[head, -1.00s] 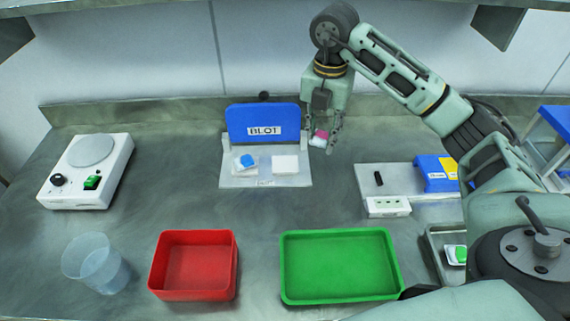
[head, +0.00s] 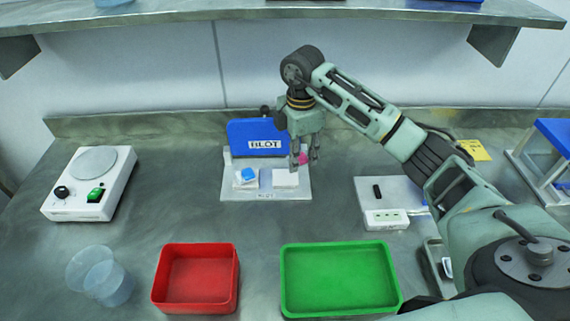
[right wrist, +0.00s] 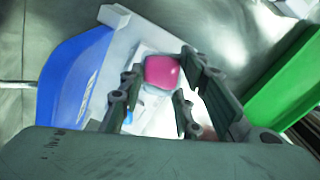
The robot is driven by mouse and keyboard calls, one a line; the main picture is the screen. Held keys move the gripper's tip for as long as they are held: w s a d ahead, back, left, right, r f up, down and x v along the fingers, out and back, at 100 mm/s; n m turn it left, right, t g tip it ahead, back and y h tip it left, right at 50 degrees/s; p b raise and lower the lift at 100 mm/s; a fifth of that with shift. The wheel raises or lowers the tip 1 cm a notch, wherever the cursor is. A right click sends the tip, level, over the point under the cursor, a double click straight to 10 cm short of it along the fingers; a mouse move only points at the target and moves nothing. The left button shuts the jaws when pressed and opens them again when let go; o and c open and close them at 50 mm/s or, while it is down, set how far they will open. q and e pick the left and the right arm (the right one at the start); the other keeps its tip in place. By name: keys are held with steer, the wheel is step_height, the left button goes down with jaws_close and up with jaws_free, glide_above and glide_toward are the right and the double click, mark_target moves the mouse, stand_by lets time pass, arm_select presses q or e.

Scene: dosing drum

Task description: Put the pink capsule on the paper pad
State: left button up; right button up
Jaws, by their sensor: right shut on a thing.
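The pink capsule (head: 303,158) is partly hidden by the fingers of my right gripper (head: 303,162). In the right wrist view the pink capsule (right wrist: 162,71) sits between the fingertips, and the gripper is shut on it. The gripper is over the right side of the blot station (head: 235,194), a light plate with a blue upright board labelled BLOT (head: 262,138). A bare white paper pad (head: 285,178) lies on the plate, just below and left of the fingertips in the picture. I cannot tell the height of the capsule above the plate. My left gripper is out of view.
A blue piece (head: 249,174) lies on a white pad left of the bare one. A red bin (head: 195,309) and a green tray (head: 340,309) stand in front. A scale (head: 90,184) and a clear cup (head: 108,276) are left. A white socketed block (head: 387,219) is right.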

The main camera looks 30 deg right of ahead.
mark_target(285, 176)
steer(key=w+a+f, duration=0.2)
steer(key=shift+a+p, duration=0.3)
steer(key=shift+a, duration=0.05)
step_height(285, 176, down, 4)
steer(key=shift+r+p, duration=0.1)
steer(key=shift+p, duration=0.6)
steer(key=shift+w, duration=0.1)
steer(key=shift+f, duration=0.2)
steer(key=shift+f, duration=0.15)
steer(key=o, duration=0.9)
